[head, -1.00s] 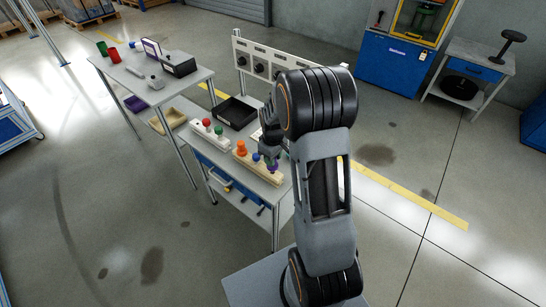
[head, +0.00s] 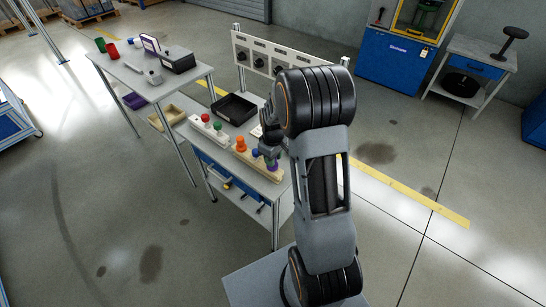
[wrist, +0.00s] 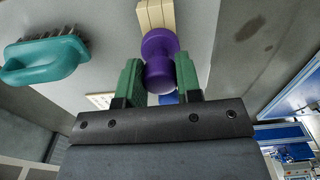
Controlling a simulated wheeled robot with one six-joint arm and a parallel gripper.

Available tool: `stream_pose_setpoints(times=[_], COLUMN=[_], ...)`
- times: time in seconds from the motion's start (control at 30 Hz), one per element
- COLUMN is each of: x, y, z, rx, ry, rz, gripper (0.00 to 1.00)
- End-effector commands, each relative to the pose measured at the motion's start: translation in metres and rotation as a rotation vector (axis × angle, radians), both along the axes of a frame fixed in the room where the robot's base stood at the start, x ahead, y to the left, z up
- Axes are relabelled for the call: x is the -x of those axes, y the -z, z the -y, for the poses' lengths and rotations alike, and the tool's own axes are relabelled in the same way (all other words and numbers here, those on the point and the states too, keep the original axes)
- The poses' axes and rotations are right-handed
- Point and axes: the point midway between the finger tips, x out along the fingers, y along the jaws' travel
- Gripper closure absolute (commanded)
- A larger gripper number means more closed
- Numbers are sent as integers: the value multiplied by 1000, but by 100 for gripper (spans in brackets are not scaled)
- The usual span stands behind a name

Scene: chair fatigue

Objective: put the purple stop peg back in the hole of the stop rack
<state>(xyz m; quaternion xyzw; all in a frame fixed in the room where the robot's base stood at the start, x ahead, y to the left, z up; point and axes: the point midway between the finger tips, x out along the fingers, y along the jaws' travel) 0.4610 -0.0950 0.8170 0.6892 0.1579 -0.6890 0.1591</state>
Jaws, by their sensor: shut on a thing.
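The purple stop peg (wrist: 159,58) is between the two green fingers of my gripper (wrist: 160,75) in the wrist view. My gripper is shut on it. The beige stop rack (wrist: 155,14) shows behind the peg, and a bit of a blue peg (wrist: 168,98) shows below it. In the head view the rack (head: 256,169) lies along the front of the workbench, with an orange peg (head: 240,144) standing in it. The purple peg (head: 272,166) is over the rack's right end, partly covered by my gripper. The hole is hidden, so I cannot tell how deep the peg sits.
A white block (head: 198,128) with red and green knobs lies left of the rack, and a black tray (head: 232,107) stands behind. A teal brush (wrist: 42,60) lies on the bench in the wrist view. A white panel with dials (head: 262,62) stands at the back.

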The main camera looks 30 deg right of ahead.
Motion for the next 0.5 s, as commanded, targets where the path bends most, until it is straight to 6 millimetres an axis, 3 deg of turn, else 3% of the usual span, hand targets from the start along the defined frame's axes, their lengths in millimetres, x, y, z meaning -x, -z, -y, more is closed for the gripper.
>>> stream_pose_setpoints(times=[0.4,0.43,0.5], x=[0,0,0], y=[11,10,10], z=[0,0,0], rx=[0,0,0], ry=[0,0,0], rz=[0,1,0], gripper=[89,65,58])
